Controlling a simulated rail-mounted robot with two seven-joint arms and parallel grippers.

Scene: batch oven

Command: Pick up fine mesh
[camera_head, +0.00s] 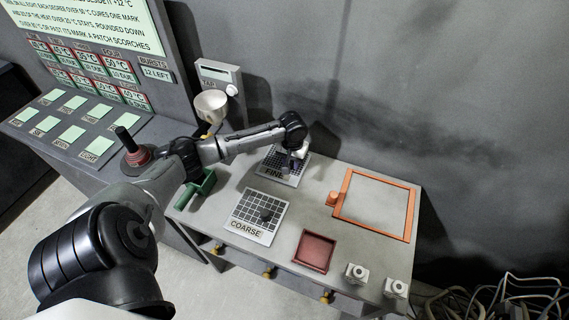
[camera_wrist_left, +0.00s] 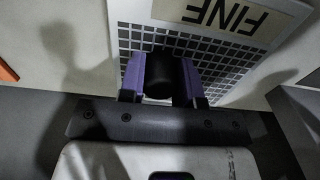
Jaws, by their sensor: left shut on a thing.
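The fine mesh (camera_head: 274,174) is a pale plate with a dark grid and a FINE label, at the back of the bench in the head view. It fills the upper part of the left wrist view (camera_wrist_left: 225,62), label upside down. My left gripper (camera_head: 297,158) is over it, its two purple fingers shut on the mesh's black knob (camera_wrist_left: 162,75). The arm partly covers the mesh in the head view. I cannot tell whether the plate touches the bench. My right gripper is not in view.
The coarse mesh (camera_head: 249,205) with its dark knob lies in front. An orange frame (camera_head: 376,233) lies right, a dark red tray (camera_head: 315,252) and two small white blocks at the front. A grey wall bounds the back.

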